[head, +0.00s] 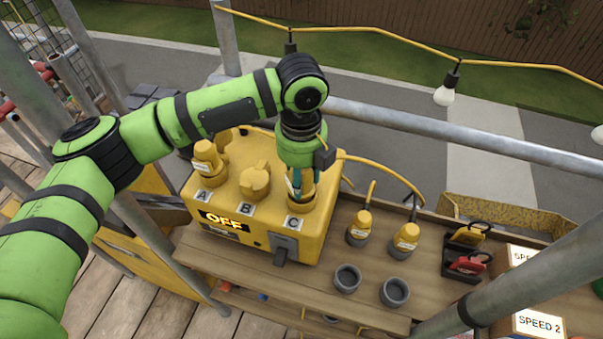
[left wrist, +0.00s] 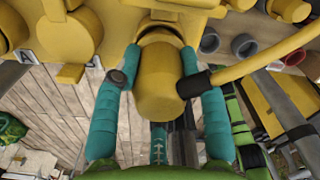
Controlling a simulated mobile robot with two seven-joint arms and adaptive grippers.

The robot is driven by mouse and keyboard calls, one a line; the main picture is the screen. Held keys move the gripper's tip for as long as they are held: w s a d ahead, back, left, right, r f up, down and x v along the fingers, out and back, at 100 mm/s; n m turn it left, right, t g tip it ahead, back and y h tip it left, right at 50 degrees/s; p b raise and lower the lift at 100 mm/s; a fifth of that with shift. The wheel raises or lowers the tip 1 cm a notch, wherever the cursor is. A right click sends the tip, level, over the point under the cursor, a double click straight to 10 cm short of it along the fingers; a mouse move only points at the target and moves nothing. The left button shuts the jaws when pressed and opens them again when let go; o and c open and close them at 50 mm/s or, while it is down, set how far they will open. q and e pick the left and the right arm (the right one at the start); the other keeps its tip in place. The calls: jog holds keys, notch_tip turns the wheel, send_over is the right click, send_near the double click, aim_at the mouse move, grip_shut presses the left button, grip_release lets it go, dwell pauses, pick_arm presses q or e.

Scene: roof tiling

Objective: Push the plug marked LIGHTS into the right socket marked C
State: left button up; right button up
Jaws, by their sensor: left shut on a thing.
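The yellow power box (head: 262,232) stands on the wooden bench, with sockets labelled A, B and C in a row and a display reading OFF. My left gripper (head: 299,183) is over socket C (head: 301,203), at the box's right end. It is shut on a yellow plug (left wrist: 160,85), one teal finger on each side. The plug points down at the socket's yellow collar (left wrist: 160,28). How deep it sits is hidden. A white label strip shows between the fingers in the head view, but its word is unreadable. My right gripper is not in view.
Socket A holds a yellow plug (head: 208,160); socket B has a yellow cover (head: 255,180). A yellow cable (head: 385,166) runs right from the gripper. A metal rail (head: 440,127) crosses behind.

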pick_arm(q)
jog(key=shift+f, duration=0.6)
jog(key=o, duration=1)
notch_tip(320, 180, up, 6)
jog(key=p, duration=0.5)
jog(key=shift+p, duration=0.4)
jog(key=shift+r+p, duration=0.7)
jog(key=shift+r, duration=1.8)
